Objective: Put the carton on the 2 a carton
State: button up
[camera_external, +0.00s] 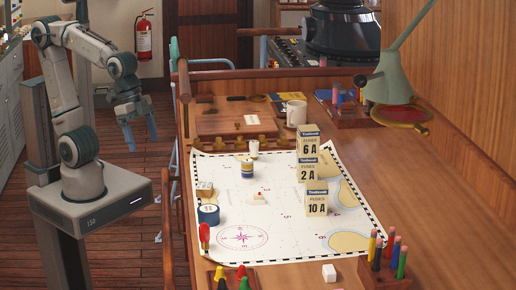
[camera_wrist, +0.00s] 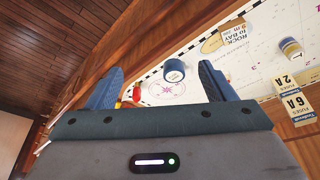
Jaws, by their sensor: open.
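Three pale fuse cartons with blue label bands show at the right of the chart in the external view. The 6 A carton (camera_external: 308,142) appears uppermost, the 2 A carton (camera_external: 307,172) directly below it in the picture, and the 10 A carton (camera_external: 316,204) lowest. I cannot tell whether the 6 A carton rests on the 2 A carton or stands behind it. In the wrist view, the 6 A carton (camera_wrist: 295,103) and 2 A carton (camera_wrist: 287,82) show at the right edge. My gripper (camera_external: 140,144) is open and empty, left of the table, well away from the cartons.
The chart (camera_external: 270,225) covers much of the table. A mug (camera_external: 296,113) stands behind. A lamp (camera_external: 396,85) overhangs the back right; pencils (camera_external: 388,250) stand front right.

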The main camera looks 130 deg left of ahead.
jog(key=s+d+f+m, duration=0.1)
jog(key=s+d+f, duration=0.1)
jog(key=s, duration=0.3)
jog(key=shift+s+d+f, duration=0.3)
jog(key=shift+s+f, duration=0.05)
jog(key=shift+f, duration=0.5)
